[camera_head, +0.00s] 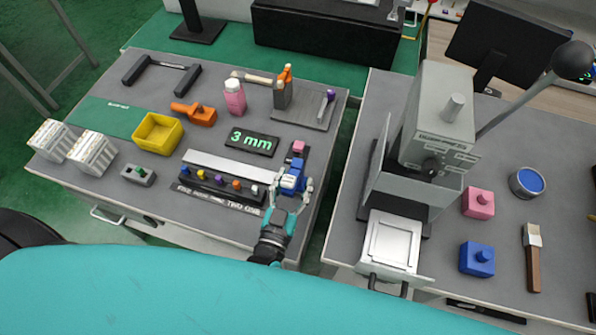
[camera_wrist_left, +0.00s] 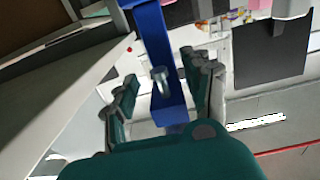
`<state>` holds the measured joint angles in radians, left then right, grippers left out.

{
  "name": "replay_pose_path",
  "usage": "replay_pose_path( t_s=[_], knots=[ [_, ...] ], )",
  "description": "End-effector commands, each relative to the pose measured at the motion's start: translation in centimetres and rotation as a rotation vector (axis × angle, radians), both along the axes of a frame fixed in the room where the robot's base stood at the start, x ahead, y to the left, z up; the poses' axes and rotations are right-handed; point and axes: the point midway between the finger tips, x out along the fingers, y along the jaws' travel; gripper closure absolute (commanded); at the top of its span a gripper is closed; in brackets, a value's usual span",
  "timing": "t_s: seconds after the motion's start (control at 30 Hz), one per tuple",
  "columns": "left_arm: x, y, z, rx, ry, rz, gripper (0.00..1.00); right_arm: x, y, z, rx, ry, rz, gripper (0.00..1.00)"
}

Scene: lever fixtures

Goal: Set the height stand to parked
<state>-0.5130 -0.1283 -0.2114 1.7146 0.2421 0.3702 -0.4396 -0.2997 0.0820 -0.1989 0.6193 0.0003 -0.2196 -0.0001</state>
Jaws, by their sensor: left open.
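What looks like the height stand is the blue piece (camera_head: 291,178) at the front right of the left table, beside a dark upright with a pink block (camera_head: 298,147) at its far end. In the left wrist view a blue bar (camera_wrist_left: 154,40) carries a small silver knob (camera_wrist_left: 161,80). My left gripper (camera_head: 291,190) is open, with its fingers on either side of the blue piece. In the left wrist view the gripper (camera_wrist_left: 162,95) has the blue bar between its fingers, with visible gaps. The stand's lower part is partly hidden by the gripper. My right gripper is out of view.
A dark panel with several coloured knobs (camera_head: 215,195) lies just left of my gripper. A yellow bin (camera_head: 158,132) is farther left. A grey press (camera_head: 432,135) stands on the right table, across a gap.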

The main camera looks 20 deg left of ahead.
Motion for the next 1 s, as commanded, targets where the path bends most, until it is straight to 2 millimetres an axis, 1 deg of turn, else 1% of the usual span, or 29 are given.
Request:
replay_pose_path(
  t_s=[0.03, 0.2, 0.3, 0.4, 0.57, 1.0],
  knots=[
    [-1.4, 0.1, -0.1, 0.000, 0.005, -0.001, 0.50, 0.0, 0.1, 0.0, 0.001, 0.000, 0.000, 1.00],
    [-5.0, 0.1, -0.1, 0.001, 0.006, -0.002, 0.50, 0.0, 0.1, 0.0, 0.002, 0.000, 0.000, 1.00],
    [-6.6, 0.2, -0.1, 0.000, 0.004, -0.003, 0.50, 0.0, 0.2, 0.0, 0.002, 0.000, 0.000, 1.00],
    [-7.8, 0.2, -0.1, 0.000, 0.003, -0.002, 0.50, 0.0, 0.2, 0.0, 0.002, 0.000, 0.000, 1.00],
    [-8.6, 0.2, 0.0, 0.000, 0.001, -0.002, 0.50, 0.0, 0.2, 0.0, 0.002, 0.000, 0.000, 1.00],
    [-8.6, 0.2, 0.0, 0.000, 0.001, -0.002, 0.50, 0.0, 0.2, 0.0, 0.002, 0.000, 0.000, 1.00]
  ],
)
